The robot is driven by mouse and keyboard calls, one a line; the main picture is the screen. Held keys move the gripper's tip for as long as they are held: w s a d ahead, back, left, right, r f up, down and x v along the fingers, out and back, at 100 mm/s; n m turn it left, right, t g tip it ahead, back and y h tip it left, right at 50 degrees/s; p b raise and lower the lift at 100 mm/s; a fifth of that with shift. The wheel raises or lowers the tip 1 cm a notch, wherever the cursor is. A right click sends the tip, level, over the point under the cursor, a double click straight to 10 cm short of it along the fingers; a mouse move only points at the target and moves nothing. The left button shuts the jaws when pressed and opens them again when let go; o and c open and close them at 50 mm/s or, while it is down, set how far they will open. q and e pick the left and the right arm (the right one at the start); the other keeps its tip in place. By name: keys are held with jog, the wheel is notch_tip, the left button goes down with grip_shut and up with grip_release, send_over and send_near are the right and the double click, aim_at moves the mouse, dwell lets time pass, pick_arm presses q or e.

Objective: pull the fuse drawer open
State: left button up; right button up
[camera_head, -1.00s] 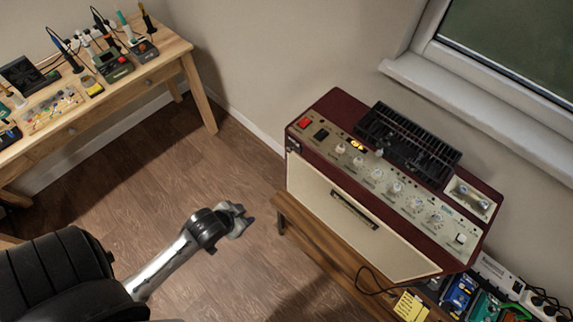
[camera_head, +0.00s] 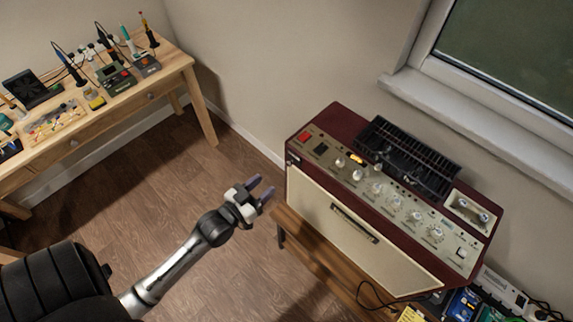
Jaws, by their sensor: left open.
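The amplifier (camera_head: 360,215), dark red with a cream front, stands at the right on a wooden bench. No fuse drawer can be made out for sure. A small dark part (camera_head: 292,158) shows at the amplifier's upper left edge, but it is too small to tell what it is. My left gripper (camera_head: 264,187) is open and empty, left of the amplifier, with its two fingers pointing up and right. A gap shows between the fingertips and the amplifier's left side in the picture. My right gripper is not in view.
The wooden bench (camera_head: 325,270) carries the amplifier, and a dark cable (camera_head: 365,295) hangs at its front. A window sill (camera_head: 470,110) runs behind. A worktable (camera_head: 170,72) with soldering tools stands at the upper left. The floor between is clear.

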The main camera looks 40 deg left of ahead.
aim_at(288, 165)
pick_arm(q)
jog(key=w, duration=1)
jog(key=shift+b, duration=0.3)
grip_shut()
